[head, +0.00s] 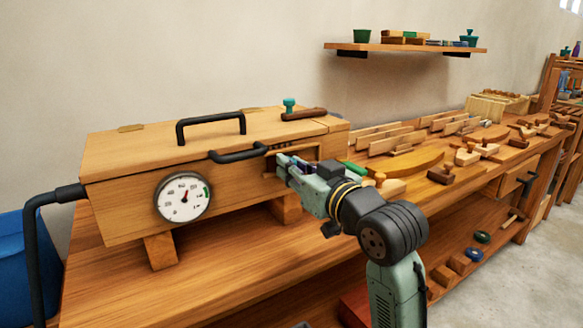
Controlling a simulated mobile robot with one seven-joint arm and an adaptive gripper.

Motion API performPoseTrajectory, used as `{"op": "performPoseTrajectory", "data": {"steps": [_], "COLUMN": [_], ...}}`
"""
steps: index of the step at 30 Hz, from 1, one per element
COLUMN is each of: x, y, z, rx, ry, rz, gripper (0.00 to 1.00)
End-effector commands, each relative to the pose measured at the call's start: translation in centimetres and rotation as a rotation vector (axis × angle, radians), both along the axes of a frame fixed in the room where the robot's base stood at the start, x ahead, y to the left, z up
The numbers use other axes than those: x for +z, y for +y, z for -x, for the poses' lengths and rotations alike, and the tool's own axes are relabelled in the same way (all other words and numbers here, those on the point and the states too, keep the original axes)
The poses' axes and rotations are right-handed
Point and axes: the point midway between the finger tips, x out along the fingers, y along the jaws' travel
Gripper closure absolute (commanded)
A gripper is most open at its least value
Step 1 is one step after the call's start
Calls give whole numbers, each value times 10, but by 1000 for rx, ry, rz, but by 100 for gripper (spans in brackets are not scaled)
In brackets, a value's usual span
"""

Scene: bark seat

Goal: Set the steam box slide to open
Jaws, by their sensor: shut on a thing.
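The steam box (120,155) is a long wooden chest on wooden feet on the workbench, with a lid handle on top. A round dial gauge (183,197) is on its front. The slide (305,155) is set in a framed opening at the right end of the front; a dark slotted strip shows at its upper left. My gripper (284,166) is at the left part of this opening, shut on the slide's grip. The fingers hide the grip and most of the slide, so I cannot tell how far open it is.
A black front handle (234,154) is just left of my gripper. A black hose (45,205) enters the box's left end. A teal-topped knob (289,105) and a wooden-handled tool (304,114) are on top. Several wooden pieces lie on the bench at right.

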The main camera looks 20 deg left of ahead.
Motion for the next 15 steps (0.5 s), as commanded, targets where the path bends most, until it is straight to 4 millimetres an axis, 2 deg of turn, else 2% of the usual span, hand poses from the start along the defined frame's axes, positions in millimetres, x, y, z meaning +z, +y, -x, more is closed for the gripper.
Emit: {"op": "performPoseTrajectory", "data": {"steps": [3, 7, 15], "x": [1, 1, 1], "y": [-15, -27, -32], "z": [-19, -34, -40], "rx": [-4, -3, -6], "ry": [4, 2, -2], "rz": [-3, -2, -2], "gripper": [100, 100, 100]}}
